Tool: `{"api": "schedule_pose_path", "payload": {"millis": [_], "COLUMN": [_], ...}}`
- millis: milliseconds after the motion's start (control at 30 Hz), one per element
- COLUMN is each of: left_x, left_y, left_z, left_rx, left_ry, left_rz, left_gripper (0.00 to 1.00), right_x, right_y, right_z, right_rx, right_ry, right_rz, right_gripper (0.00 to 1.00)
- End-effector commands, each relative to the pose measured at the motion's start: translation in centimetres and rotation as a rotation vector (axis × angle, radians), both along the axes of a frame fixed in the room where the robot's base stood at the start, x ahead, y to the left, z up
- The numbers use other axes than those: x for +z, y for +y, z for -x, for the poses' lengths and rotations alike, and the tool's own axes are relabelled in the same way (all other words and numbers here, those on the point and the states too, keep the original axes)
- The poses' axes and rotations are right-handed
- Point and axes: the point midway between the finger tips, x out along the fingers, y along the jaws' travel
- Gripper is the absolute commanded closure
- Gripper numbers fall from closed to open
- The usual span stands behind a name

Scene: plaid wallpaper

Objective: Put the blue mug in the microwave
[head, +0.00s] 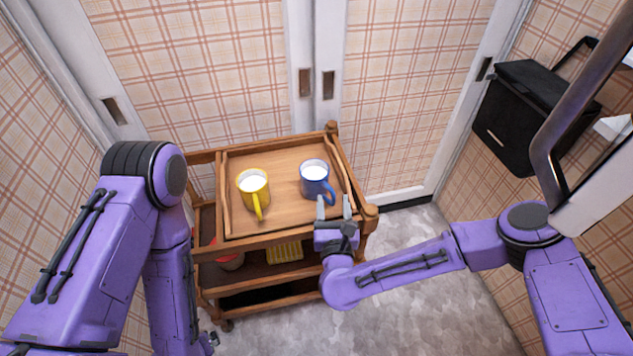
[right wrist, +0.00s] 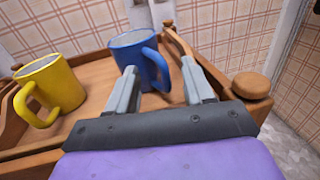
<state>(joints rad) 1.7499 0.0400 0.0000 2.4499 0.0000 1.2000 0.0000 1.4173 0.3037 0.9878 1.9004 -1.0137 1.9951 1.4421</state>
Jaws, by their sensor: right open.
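The blue mug (head: 311,183), with white inside, stands upright on the top tray of a wooden cart. It also shows in the right wrist view (right wrist: 128,52), its handle toward my gripper. My right gripper (head: 333,203) is open and empty at the near side of the mug. In the right wrist view its two fingertips (right wrist: 160,68) point at the mug, and the handle appears between them; I cannot tell whether they touch. No microwave can be made out for certain; a white panel with a large grey handle (head: 548,150) is cut off at the right edge.
A yellow mug (head: 252,184) stands left of the blue one, also in the right wrist view (right wrist: 62,88). The wooden cart (head: 282,235) has raised rails and a round corner knob (right wrist: 252,84). A black box (head: 515,115) is at the right wall. Grey floor is clear in front.

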Motion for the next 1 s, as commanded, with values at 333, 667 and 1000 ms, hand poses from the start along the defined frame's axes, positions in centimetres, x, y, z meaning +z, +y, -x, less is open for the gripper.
{"api": "schedule_pose_path", "payload": {"millis": [333, 667, 1000], "left_x": [0.1, 0.1, 0.1], "left_y": [0.0, 0.0, 0.0], "left_z": [0.0, 0.0, 0.0], "left_rx": [0.0, 0.0, 0.0], "left_ry": [0.0, 0.0, 0.0], "left_rz": [0.0, 0.0, 0.0], "left_gripper": [0.0, 0.0, 0.0], "right_x": [-0.1, 0.0, 0.0], "right_y": [0.3, 0.2, 0.2], "right_z": [-1.8, -1.8, -1.8], "right_rx": [0.002, 0.001, 0.001], "right_ry": [0.001, 0.001, -0.001], "right_rz": [0.001, 0.001, 0.001], "right_gripper": [0.48, 1.0, 1.0]}}
